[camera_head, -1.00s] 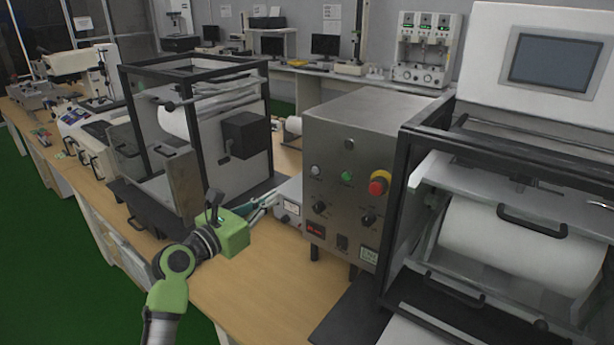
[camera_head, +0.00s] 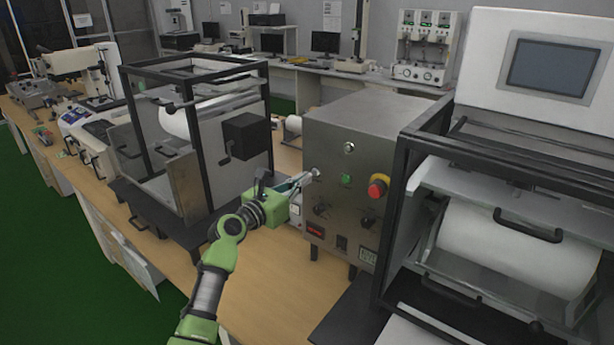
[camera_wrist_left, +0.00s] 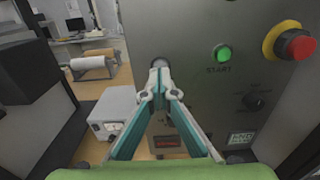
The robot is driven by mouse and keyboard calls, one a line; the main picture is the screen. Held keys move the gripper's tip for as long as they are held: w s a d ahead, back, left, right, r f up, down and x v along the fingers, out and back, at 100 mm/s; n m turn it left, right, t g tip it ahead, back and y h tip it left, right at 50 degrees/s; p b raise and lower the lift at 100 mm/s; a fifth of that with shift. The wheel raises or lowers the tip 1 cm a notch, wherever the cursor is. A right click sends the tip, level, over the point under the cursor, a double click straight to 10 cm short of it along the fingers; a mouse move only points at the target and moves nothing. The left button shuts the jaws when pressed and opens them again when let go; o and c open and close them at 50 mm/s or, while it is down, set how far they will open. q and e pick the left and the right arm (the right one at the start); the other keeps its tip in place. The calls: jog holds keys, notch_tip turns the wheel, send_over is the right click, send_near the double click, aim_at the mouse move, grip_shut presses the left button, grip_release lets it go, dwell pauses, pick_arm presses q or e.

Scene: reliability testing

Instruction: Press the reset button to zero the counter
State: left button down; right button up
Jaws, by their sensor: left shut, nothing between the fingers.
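The grey metal control box (camera_head: 330,125) stands on the bench and has a green START button (camera_head: 346,181) and a red-and-yellow emergency stop (camera_head: 378,186). A small red display (camera_head: 315,230) sits low on its face; it also shows in the left wrist view (camera_wrist_left: 167,141), too small to read. My left gripper (camera_head: 312,174) is shut and empty, its tips at the panel left of the green button. In the left wrist view, a pale round button (camera_wrist_left: 162,63) lies right behind the fingertips (camera_wrist_left: 160,72), mostly hidden; I cannot tell whether they touch it. My right gripper is out of view.
A black-framed machine (camera_head: 200,160) stands left of the arm, close to it. Another framed machine (camera_head: 500,235) with a white roll stands right of the box. A small white meter box (camera_wrist_left: 112,117) sits beside the control box. The bench front (camera_head: 260,280) is clear.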

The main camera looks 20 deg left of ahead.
pick_arm(q)
jog(key=shift+x, duration=0.95)
